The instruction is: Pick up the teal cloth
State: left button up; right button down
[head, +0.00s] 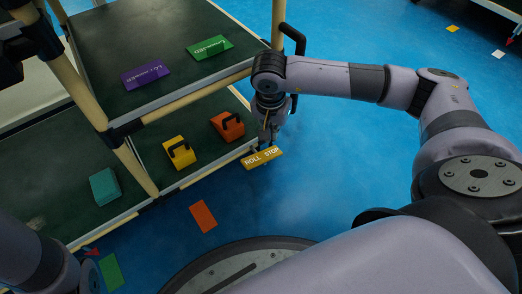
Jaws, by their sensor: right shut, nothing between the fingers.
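The teal cloth (105,186) looks like a folded stack lying on the lower dark shelf (60,165) of the rack, at the left. My right gripper (268,140) points down near the rack's right corner post, just above a yellow ROLL STOP plate (262,157). It is shut with nothing held and is well to the right of the cloth. I cannot tell whether its fingertips touch the plate. Part of my left arm shows at the lower left, but its gripper does not show.
The upper shelf (130,45) holds purple (146,75) and green (209,47) labels. Rack posts stand between. Blue floor right is mostly clear.

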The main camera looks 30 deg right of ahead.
aim_at(105, 188)
jog(key=k+j, duration=0.25)
jog(key=k, duration=0.2)
jog(key=k+j, duration=0.25)
jog(key=k, duration=0.25)
